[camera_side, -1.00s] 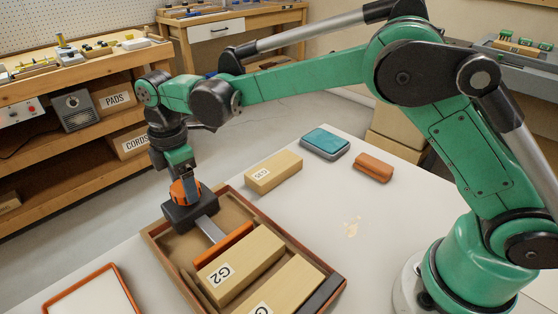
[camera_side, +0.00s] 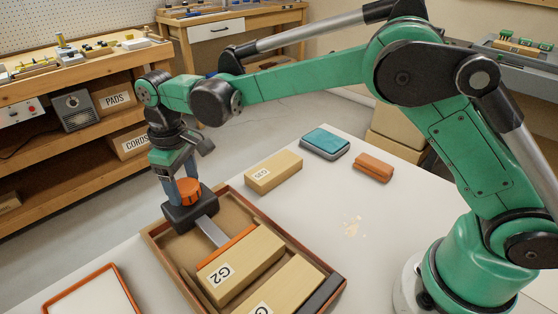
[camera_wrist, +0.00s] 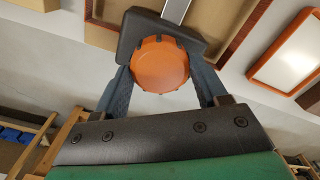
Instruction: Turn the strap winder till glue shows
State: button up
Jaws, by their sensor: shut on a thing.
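My gripper (camera_wrist: 163,80) is shut on the knob, a finger on each side. A grey metal strip (camera_side: 212,232) runs from the housing to an orange bar (camera_side: 230,246) beside the wooden block G2 (camera_side: 250,262). A second wooden block (camera_side: 295,288) lies beside G2. The bar looks close against G2. I cannot make out glue at the blocks; their seam is small and partly hidden.
A labelled wooden block (camera_side: 274,171), a teal-topped case (camera_side: 325,141) and an orange-brown block (camera_side: 373,166) lie behind the tray. An orange-rimmed white tray (camera_side: 95,293) is at front left.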

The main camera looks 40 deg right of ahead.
aim_at(185, 185)
jog(key=m, duration=0.6)
jog(key=shift+m, duration=0.3)
jog(key=m, duration=1.2)
jog(key=shift+m, duration=0.3)
jog(key=m, duration=0.7)
jog(key=o, duration=1.3)
jog(key=shift+r, duration=2.85)
